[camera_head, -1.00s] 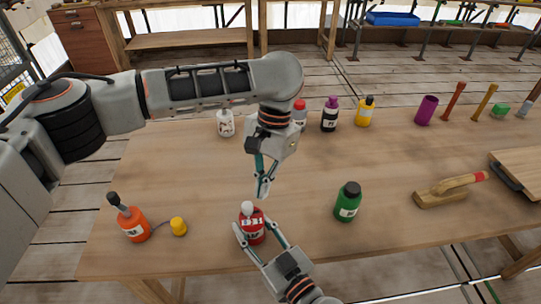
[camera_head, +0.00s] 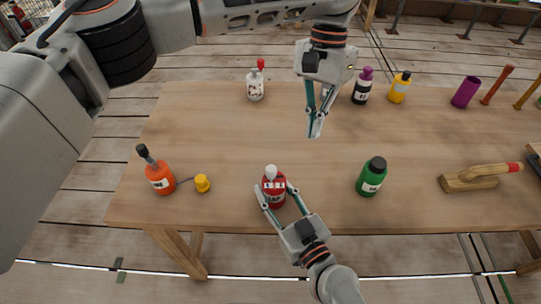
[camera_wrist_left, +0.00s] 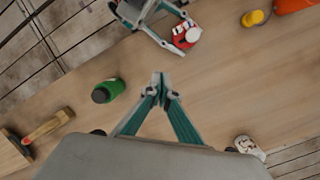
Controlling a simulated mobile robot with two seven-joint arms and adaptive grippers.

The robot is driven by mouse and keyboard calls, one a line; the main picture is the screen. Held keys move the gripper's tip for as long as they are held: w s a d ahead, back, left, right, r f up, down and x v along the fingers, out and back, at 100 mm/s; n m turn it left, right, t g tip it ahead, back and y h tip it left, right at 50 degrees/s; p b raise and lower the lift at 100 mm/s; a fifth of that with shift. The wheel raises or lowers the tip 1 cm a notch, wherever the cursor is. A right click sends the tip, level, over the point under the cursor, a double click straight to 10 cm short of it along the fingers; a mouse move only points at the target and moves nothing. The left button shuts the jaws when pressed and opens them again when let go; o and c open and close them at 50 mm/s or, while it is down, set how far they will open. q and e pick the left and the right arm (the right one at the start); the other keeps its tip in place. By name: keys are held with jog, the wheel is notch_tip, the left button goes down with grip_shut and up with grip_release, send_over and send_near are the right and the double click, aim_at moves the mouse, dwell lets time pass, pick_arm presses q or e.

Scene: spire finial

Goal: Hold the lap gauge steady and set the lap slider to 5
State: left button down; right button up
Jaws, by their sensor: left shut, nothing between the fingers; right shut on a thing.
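The small red bottle-shaped thing (camera_head: 273,190) with a white knob on top and a white marked band stands near the table's front edge; I take it for the lap gauge. Its markings are too small to read, so I cannot tell the slider's setting. My right gripper (camera_head: 274,196) is shut around its body from the front. It also shows in the left wrist view (camera_wrist_left: 186,36), between the fingers of my right gripper (camera_wrist_left: 182,38). My left gripper (camera_head: 315,135) is shut and empty, above the table behind and right of the gauge. Its closed fingertips show in the left wrist view (camera_wrist_left: 160,88).
A green bottle (camera_head: 371,178) stands right of the gauge. An orange bottle (camera_head: 160,178) and a yellow cap (camera_head: 202,183) are at the left. A wooden trowel (camera_head: 480,177) lies right. The middle is clear.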

pick_arm(q)
jog(key=s+d+f+n+g+h, duration=0.2)
jog(key=s+d+f+n+h, duration=0.15)
jog(key=s+d, duration=0.2)
jog(key=s+d+r+n+t+h, duration=0.1)
jog(key=d+r+n+t+h, duration=0.15)
jog(key=d+n+h, duration=0.7)
jog(key=w+a+r+n+t+h, duration=0.3)
jog(key=a+n+t, duration=0.2)
jog(key=a+n, duration=0.1)
jog(key=w+a+r+n+t+h, duration=0.2)
jog(key=a+r+n+t+h, duration=0.2)
jog(key=a+n+t, duration=0.15)
jog(key=n+t+y, duration=0.5)
jog(key=n+y, duration=0.2)
jog(key=n, duration=0.4)
send_near(267, 175)
jog(key=shift+m, duration=0.25)
jog(key=x, duration=0.6)
jog(key=shift+w+d, duration=0.2)
jog(key=shift+w, duration=0.05)
jog(key=shift+d, duration=0.15)
